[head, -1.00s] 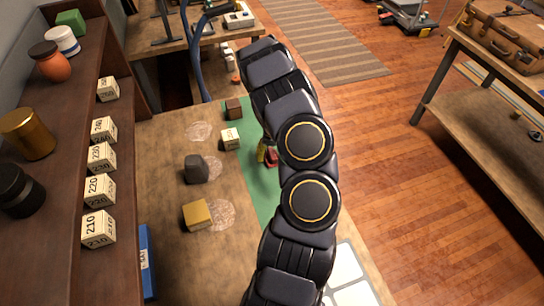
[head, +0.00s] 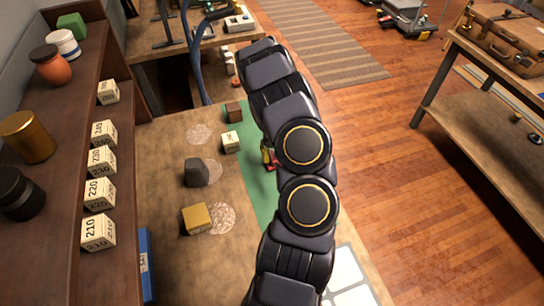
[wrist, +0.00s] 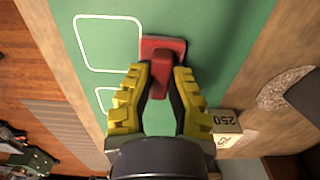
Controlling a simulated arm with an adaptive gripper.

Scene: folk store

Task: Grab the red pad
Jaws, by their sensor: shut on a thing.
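The red pad (wrist: 164,48) lies on the green mat (wrist: 215,25) in the wrist view, a flat red base with a raised red grip. My gripper (wrist: 162,73) has yellow and black fingers on both sides of that grip, shut on it. The head view shows only a small part of the red pad (head: 271,164) and of the yellow fingers (head: 265,151) beside my arm, which hides the rest. I cannot tell whether the pad is lifted off the mat.
A cream block marked 250 (wrist: 228,122) stands close to the right finger; it also shows in the head view (head: 230,142). A brown block (head: 234,111), a dark grey block (head: 196,172) and a brass block (head: 196,218) stand on the table. A shelf (head: 65,245) borders the left.

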